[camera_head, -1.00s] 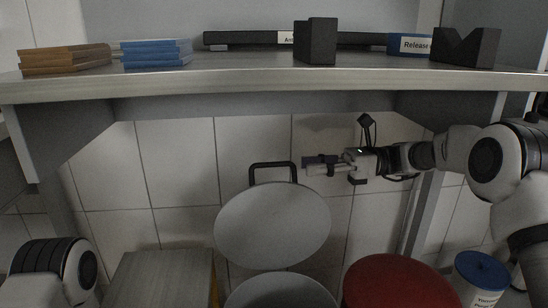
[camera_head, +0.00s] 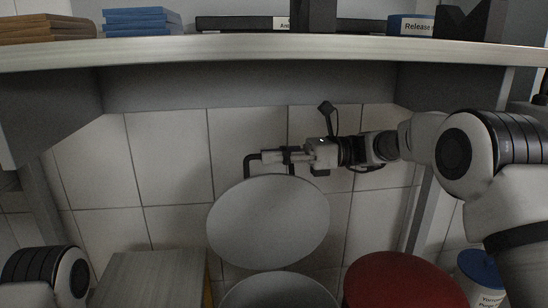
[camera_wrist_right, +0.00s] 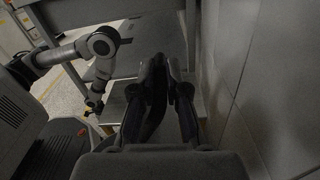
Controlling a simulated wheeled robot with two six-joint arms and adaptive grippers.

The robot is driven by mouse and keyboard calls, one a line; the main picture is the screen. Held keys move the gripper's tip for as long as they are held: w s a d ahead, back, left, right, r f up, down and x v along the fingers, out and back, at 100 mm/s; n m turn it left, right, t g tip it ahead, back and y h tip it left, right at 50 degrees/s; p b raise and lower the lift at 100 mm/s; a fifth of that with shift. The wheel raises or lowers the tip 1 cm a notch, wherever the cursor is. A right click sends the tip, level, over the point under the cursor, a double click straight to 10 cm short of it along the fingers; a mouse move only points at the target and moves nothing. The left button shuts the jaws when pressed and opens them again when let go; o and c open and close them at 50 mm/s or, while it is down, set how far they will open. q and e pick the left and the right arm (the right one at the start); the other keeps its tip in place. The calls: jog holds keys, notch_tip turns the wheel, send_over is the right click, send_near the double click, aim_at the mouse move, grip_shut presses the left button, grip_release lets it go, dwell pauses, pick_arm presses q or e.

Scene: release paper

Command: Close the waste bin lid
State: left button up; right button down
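The waste bin lid (camera_head: 268,222) is a round light-grey disc standing raised and tilted up behind the grey bin (camera_head: 278,290), whose rim shows at the bottom of the head view. A black loop handle (camera_head: 250,167) rises from the lid's upper edge. My right gripper (camera_head: 275,156) overlaps the handle's top bar in the head view; contact is unclear. In the right wrist view its dark fingers (camera_wrist_right: 166,85) appear apart, with a narrow gap. In that view, my left gripper (camera_wrist_right: 95,105) is small and dark, its opening unclear.
A shelf (camera_head: 260,50) crosses above, bearing blue (camera_head: 140,20) and brown (camera_head: 45,28) stacks. A red lid (camera_head: 400,280) and a blue-topped container (camera_head: 481,268) stand right of the bin. A grey box (camera_head: 150,278) stands left. A tiled wall is close behind.

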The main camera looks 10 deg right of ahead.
jog(key=shift+s, duration=0.2)
jog(key=s+n, duration=0.1)
jog(key=s, duration=0.1)
jog(key=s+n, duration=0.1)
jog(key=s, duration=0.2)
jog(key=s+n, duration=0.1)
jog(key=s, duration=0.1)
jog(key=shift+s+f, duration=0.3)
jog(key=s+f+p, duration=0.2)
jog(key=s+f, duration=0.2)
jog(key=s, duration=0.5)
jog(key=shift+s+f+p, duration=0.25)
jog(key=shift+p, duration=0.05)
jog(key=c, duration=1.2)
grip_release()
jog(key=shift+r, duration=0.1)
